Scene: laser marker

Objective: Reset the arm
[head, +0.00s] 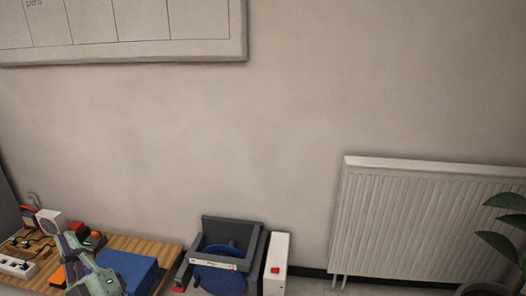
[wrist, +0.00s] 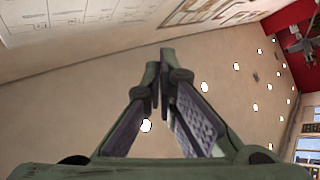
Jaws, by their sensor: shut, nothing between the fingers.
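My gripper (wrist: 160,85) fills the lower middle of the wrist view. Its two dark green fingers meet at the tips, and nothing is between them. In the head view, part of my grey-green arm (head: 97,280) shows at the lower left, over the wooden table. The fingertips cannot be made out in the head view.
A wooden table (head: 168,257) at the lower left bears a blue box (head: 130,268), a power strip (head: 15,266) and cables. A dark grey frame with a blue disc (head: 222,275) and a white box with a red switch (head: 277,265) stand right of it. A radiator (head: 420,220) is at right.

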